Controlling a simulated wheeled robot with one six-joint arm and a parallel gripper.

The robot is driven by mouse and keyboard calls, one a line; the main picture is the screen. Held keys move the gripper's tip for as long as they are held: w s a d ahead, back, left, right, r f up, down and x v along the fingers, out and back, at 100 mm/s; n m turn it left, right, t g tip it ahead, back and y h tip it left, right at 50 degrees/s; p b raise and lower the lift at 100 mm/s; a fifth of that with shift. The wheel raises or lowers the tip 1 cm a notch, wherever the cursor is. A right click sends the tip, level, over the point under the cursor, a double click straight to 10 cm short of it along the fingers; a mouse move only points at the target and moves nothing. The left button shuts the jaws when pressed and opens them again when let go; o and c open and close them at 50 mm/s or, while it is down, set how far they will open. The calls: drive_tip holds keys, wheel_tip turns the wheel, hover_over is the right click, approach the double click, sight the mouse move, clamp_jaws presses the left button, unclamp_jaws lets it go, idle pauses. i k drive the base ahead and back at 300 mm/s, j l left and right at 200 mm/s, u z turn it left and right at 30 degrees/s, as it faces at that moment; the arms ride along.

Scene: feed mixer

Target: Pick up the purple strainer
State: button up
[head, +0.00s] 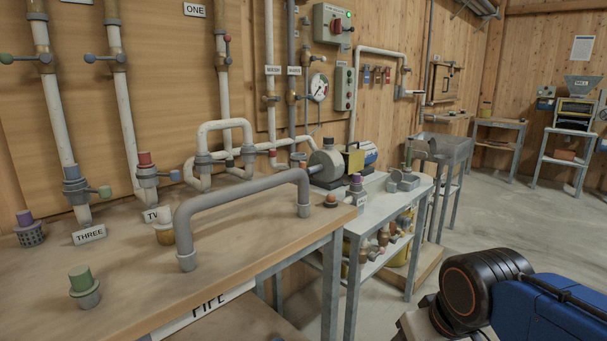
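The purple strainer (30,230) stands upright on the wooden bench (130,260) at the far left of the head view. It has a purple top and a grey perforated basket below. My gripper is not in view. Part of my own body, a black joint with an orange ring and a blue housing, shows at the lower right, far from the strainer.
A green-capped fitting (83,286) stands on the bench in front of the strainer, near the sign THREE (89,235). Vertical pipes rise behind. A large grey U-shaped pipe (240,191) spans the bench's right part. Open floor (510,215) lies to the right.

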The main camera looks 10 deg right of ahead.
sight(29, 230)
drive_tip(key=u, duration=1.45)
